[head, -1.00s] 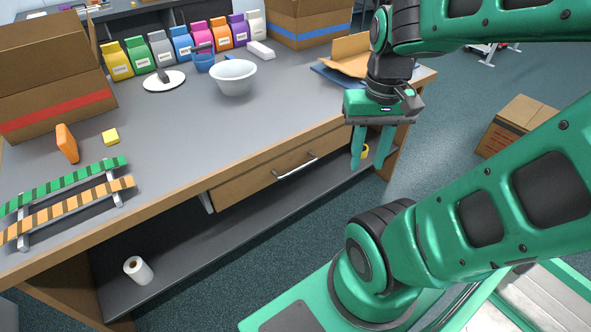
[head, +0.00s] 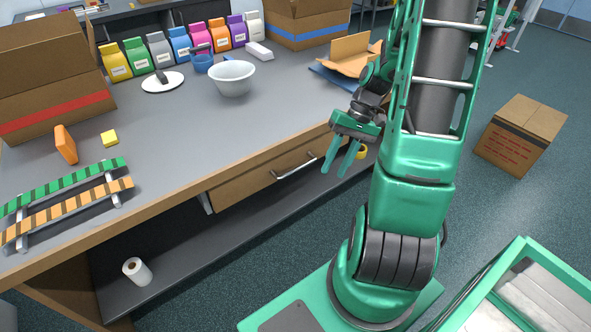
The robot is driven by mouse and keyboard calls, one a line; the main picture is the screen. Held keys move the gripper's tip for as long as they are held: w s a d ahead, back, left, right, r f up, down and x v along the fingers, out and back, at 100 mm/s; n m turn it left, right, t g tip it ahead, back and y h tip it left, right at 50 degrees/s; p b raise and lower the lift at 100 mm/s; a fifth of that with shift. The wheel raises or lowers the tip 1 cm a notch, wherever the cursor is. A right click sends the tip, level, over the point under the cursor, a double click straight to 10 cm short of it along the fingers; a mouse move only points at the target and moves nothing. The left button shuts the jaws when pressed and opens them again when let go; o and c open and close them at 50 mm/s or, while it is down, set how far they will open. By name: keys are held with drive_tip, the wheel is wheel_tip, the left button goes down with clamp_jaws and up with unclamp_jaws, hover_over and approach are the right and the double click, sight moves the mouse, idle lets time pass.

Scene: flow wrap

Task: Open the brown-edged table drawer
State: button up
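The table (head: 175,150) has a grey top and a brown wooden edge. Its wooden drawer (head: 240,186) sits under the front edge, right of the middle, and looks shut. A silver bar handle (head: 296,166) runs along the drawer front. My gripper (head: 338,171) is open and empty, its two green fingers pointing down. In the picture it is just right of the handle and apart from it. My arm hides the table's right end.
A white bowl (head: 232,79), a row of coloured bags and a cardboard box (head: 50,82) stand on the tabletop. A paper roll (head: 138,271) and a yellow ring (head: 361,153) are on the lower shelf. Another box (head: 521,134) is on the floor at right.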

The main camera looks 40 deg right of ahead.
drive_tip(key=w+d+f+m+t+y, duration=0.1)
drive_tip(key=w+f+t+y, duration=0.25)
drive_tip(key=f, duration=0.45)
drive_tip(key=m+t+y, duration=0.3)
drive_tip(key=m+t, duration=0.1)
drive_tip(key=t, duration=0.4)
approach(297, 169)
drive_tip(key=x, duration=1)
drive_tip(key=shift+w+d+f, duration=0.15)
drive_tip(key=shift+w+f, duration=0.2)
drive_tip(key=shift+f, duration=0.05)
clamp_jaws()
